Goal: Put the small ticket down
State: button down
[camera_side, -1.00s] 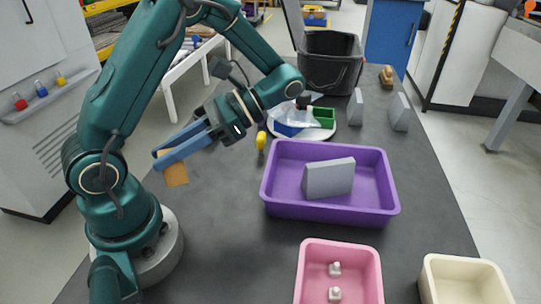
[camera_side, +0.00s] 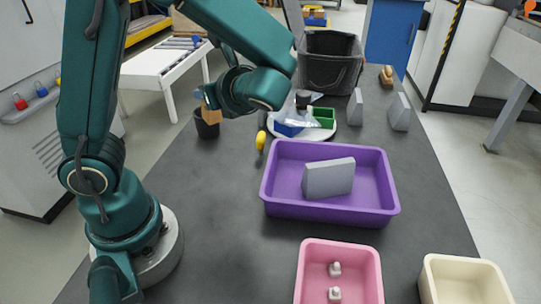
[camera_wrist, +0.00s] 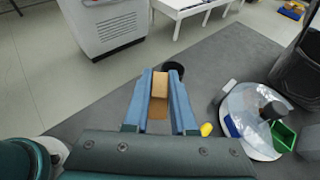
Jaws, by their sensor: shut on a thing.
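The small ticket is a tan-orange card. In the wrist view the ticket (camera_wrist: 159,88) is between the two blue fingers of my gripper (camera_wrist: 160,75), which is shut on it. In the side view the ticket (camera_side: 211,114) shows below my wrist, overlapping the mouth of a small black cup. I cannot tell whether it is inside the cup or in front of it. My forearm and wrist hide most of the gripper in that view.
The black cup (camera_side: 207,130) stands near the table's left edge; it also shows beyond the fingers in the wrist view (camera_wrist: 175,70). A yellow object (camera_side: 261,140), a plate of items (camera_side: 289,134) and a purple tray (camera_side: 330,213) lie to the right.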

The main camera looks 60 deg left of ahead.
jog(key=shift+f, duration=6.85)
jog(key=c, duration=0.7)
grip_release()
jog(key=shift+f, duration=0.1)
jog(key=shift+c, duration=0.2)
